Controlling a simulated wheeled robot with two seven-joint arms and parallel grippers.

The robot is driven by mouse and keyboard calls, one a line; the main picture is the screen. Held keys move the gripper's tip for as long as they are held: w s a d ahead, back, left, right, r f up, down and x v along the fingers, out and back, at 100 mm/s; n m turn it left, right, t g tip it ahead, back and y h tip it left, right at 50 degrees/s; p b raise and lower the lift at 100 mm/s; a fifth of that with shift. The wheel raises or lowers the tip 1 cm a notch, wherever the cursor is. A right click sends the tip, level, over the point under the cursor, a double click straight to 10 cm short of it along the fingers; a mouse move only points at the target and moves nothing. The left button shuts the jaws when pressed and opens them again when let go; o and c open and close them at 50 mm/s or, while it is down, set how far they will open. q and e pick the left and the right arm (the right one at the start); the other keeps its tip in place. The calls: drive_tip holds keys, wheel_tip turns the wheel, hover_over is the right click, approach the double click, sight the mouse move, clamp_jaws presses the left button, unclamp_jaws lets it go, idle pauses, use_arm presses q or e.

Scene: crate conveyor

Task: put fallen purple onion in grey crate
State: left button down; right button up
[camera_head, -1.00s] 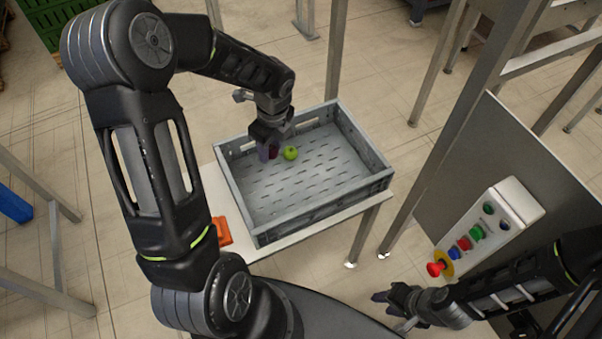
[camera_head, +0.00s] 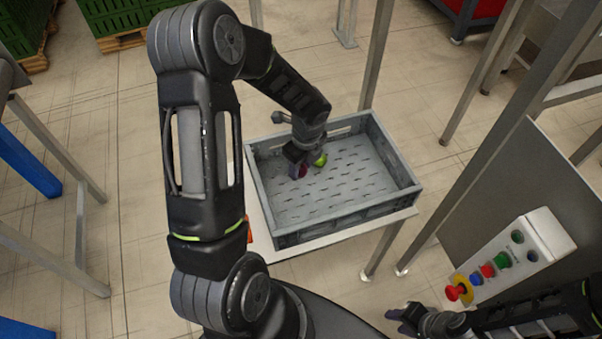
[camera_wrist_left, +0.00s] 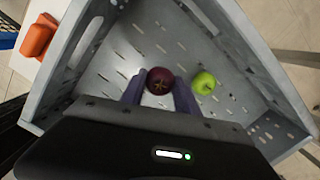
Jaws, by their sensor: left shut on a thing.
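The purple onion (camera_wrist_left: 159,81) is dark and round, and sits between the fingers of my left gripper (camera_wrist_left: 160,92) in the left wrist view. In the head view my left gripper (camera_head: 298,168) reaches down inside the grey crate (camera_head: 330,227), and part of the onion (camera_head: 303,171) shows beside the fingers. The gripper is shut on the onion, low in the crate; I cannot tell if the onion touches the floor. My right gripper (camera_head: 396,315) is at the lower right, apart from the crate; its jaw opening is unclear.
A green apple (camera_wrist_left: 204,83) lies in the crate just right of the onion. The crate stands on a white table (camera_head: 335,240). An orange object (camera_wrist_left: 38,38) lies on the table beside the crate. A control box with coloured buttons (camera_head: 510,255) and a metal post are at right.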

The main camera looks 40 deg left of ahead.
sight(301, 174)
use_arm(q)
drive_tip(key=shift+f, duration=1.85)
drive_tip(key=shift+f, duration=0.15)
drive_tip(key=c, duration=0.9)
unclamp_jaws()
drive_tip(key=r, duration=0.4)
drive_tip(key=d+r, duration=0.1)
drive_tip(key=r, duration=0.7)
drive_tip(key=shift+s+d+r+p, duration=0.1)
drive_tip(key=shift+d+p, duration=0.1)
drive_tip(key=shift+p, duration=0.1)
